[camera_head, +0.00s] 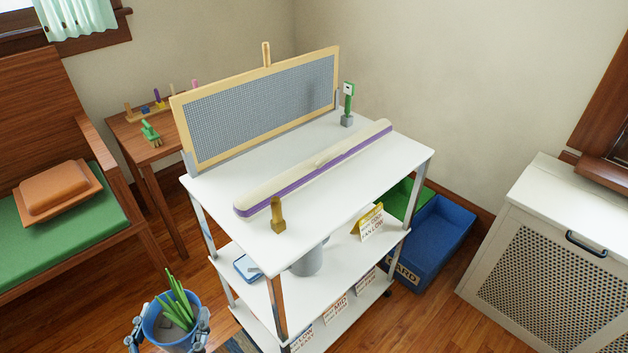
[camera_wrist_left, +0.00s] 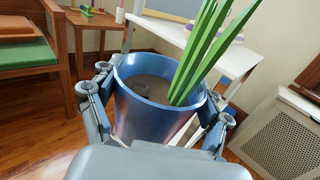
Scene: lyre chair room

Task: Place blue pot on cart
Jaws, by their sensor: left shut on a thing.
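The blue pot (camera_head: 160,325) holds brown soil and long green leaves. It is at the lower left in the head view, in front of and lower than the cart's top. My left gripper (camera_head: 168,336) is shut on the pot, with fingers on both sides of it. In the left wrist view the pot (camera_wrist_left: 152,115) fills the middle, upright, between the fingers of my left gripper (camera_wrist_left: 155,100). The white cart (camera_head: 215,200) has a top and lower shelves and stands in the middle. My right gripper is not in view.
On the cart's top are a framed mesh screen (camera_head: 260,105), a long cream and purple bar (camera_head: 310,170), a small brown post (camera_head: 278,216) and a green item (camera_head: 348,103). A blue bin (camera_head: 435,240), a white cabinet (camera_head: 540,250) and a wooden bench (camera_head: 45,255) surround it.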

